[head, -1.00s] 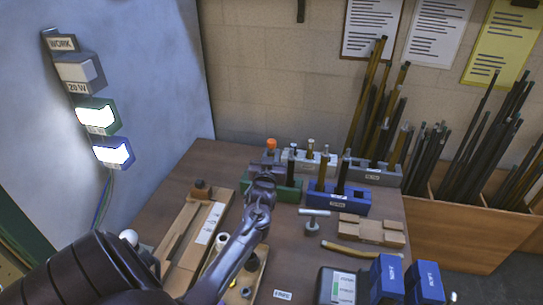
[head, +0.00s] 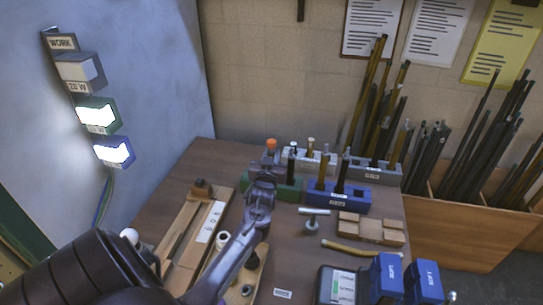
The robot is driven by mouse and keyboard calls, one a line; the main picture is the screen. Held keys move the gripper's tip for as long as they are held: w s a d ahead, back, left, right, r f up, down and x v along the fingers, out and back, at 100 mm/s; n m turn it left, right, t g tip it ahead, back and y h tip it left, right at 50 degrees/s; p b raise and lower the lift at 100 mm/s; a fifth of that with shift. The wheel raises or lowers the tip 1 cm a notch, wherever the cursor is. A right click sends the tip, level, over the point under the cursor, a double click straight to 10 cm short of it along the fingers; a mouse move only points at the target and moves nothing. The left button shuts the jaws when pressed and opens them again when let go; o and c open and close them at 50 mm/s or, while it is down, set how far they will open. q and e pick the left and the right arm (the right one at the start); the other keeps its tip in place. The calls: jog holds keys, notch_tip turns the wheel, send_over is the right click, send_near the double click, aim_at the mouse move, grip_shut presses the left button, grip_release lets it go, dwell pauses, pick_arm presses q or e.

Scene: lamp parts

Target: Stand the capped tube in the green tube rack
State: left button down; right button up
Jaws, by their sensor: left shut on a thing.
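The capped tube (head: 271,157) is upright, with an orange cap on top; its lower part is hidden behind my left gripper. My left gripper (head: 264,172) is shut on the tube, in front of and over the left part of the green tube rack (head: 286,190). A dark tube (head: 292,162) stands in the rack just right of the gripper. I cannot tell whether the capped tube's lower end is in a hole of the rack. My right gripper is not in view.
A blue rack (head: 336,199) with tubes stands to the right. Grey racks (head: 372,170) stand behind. A long cardboard tray (head: 190,235) is at left.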

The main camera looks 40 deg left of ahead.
pick_arm(q)
jog(key=shift+f, duration=0.4)
jog(key=c, duration=1.2)
grip_release()
jog(key=shift+b+v, duration=0.95)
jog(key=shift+v, duration=2.95)
